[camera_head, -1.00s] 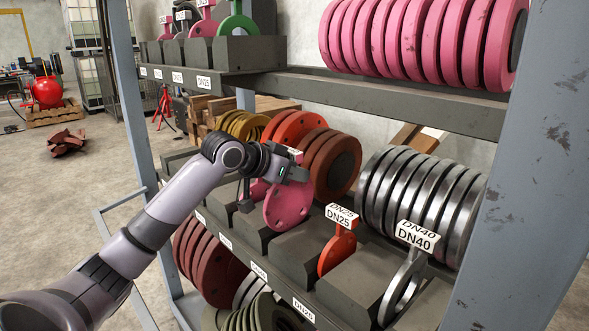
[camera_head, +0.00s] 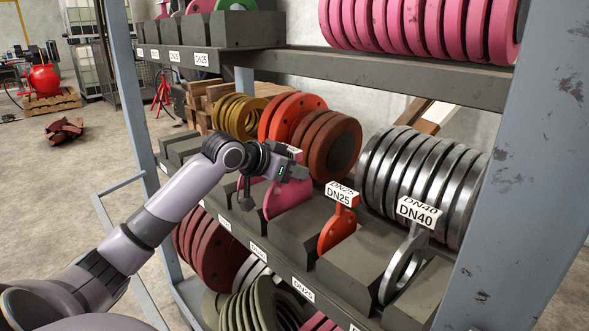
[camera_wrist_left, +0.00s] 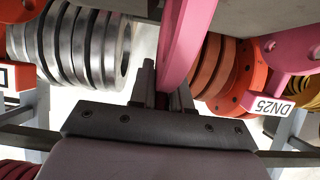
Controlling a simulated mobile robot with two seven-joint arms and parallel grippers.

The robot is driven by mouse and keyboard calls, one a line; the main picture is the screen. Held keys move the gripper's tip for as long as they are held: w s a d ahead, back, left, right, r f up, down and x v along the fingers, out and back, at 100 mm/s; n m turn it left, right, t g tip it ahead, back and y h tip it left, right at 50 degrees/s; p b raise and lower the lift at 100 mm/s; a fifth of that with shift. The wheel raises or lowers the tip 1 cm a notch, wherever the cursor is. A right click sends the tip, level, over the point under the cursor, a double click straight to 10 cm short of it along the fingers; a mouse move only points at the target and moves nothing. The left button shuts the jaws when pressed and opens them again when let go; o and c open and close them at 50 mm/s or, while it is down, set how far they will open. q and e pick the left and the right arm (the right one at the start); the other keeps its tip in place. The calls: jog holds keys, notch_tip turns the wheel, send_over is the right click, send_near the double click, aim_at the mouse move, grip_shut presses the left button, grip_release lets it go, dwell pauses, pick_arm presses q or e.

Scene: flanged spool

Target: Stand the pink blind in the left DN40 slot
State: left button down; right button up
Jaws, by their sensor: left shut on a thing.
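The pink blind (camera_head: 290,196) is a round plate held upright by my left gripper (camera_head: 290,172). Its lower part is hidden behind a dark grey block of the middle shelf, so it appears down in a gap between blocks. Whether it touches the bottom I cannot tell. In the left wrist view the pink blind (camera_wrist_left: 186,38) stands edge-on between the two fingers (camera_wrist_left: 163,92), which are shut on it. My right gripper is not in view.
An orange-red DN25 blind (camera_head: 337,230) and a steel DN40 ring (camera_head: 400,268) stand in slots to the right. Steel discs (camera_head: 425,180) and brown discs (camera_head: 340,150) line the back. The upper shelf beam (camera_head: 400,75) runs overhead; a grey post (camera_head: 520,170) stands right.

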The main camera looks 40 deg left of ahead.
aim_at(272, 186)
pick_arm(q)
jog(key=shift+r, duration=0.35)
jog(key=c, duration=1)
grip_release()
jog(key=shift+f, duration=0.45)
jog(key=shift+r+v, duration=0.2)
jog(key=shift+v, duration=3.6)
jog(key=shift+w, duration=0.15)
